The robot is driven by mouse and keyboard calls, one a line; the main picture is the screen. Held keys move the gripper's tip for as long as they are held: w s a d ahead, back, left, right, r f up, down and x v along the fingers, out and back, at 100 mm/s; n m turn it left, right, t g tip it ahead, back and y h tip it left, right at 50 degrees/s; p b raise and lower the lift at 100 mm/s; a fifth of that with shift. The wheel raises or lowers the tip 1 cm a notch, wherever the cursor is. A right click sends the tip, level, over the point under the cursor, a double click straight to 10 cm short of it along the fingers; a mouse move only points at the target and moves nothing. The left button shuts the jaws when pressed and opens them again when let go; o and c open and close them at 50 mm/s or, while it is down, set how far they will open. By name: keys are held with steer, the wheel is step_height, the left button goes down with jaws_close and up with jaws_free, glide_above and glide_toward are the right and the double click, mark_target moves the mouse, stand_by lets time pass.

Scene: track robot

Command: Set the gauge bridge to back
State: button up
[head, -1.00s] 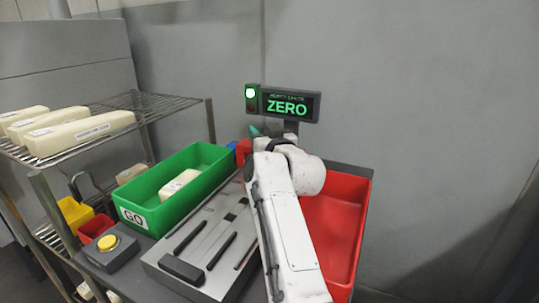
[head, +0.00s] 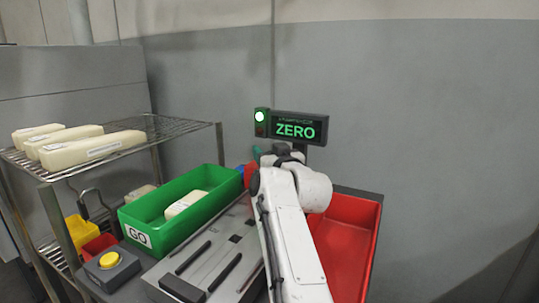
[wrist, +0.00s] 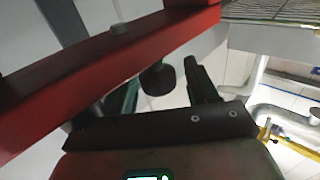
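A red part (head: 250,174), which I take to be the gauge bridge, shows partly behind my arm at the far end of the grey slotted bed (head: 232,247). In the wrist view a red beam (wrist: 95,65) crosses the upper left, with a dark round knob (wrist: 158,78) below it. My gripper (wrist: 165,95) is close to the beam; a dark finger stands right of the knob. Contact is unclear. In the head view my arm hides most of the gripper. The display (head: 298,128) reads ZERO in green, beside a lit lamp (head: 260,117).
A green GO bin (head: 150,212) holding a pale block (head: 186,204) stands left of the bed. A red bin (head: 345,245) is on the right. A yellow button (head: 109,260) is front left. A wire rack (head: 150,130) carries several pale blocks.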

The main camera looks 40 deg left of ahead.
steer(key=shift+f, duration=0.1)
steer(key=shift+d, duration=0.1)
steer(key=shift+r, duration=0.45)
step_height(320, 180, up, 3)
steer(key=shift+f+p, duration=0.1)
steer(key=shift+p, duration=0.4)
steer(key=s+d+r+p, duration=0.2)
steer(key=s+d+r, duration=0.5)
steer(key=s+r, duration=0.2)
steer(key=s, duration=0.2)
steer(key=shift+s+d+r+p, duration=0.15)
steer(key=shift+s+d+p, duration=0.15)
steer(key=shift+p, duration=0.1)
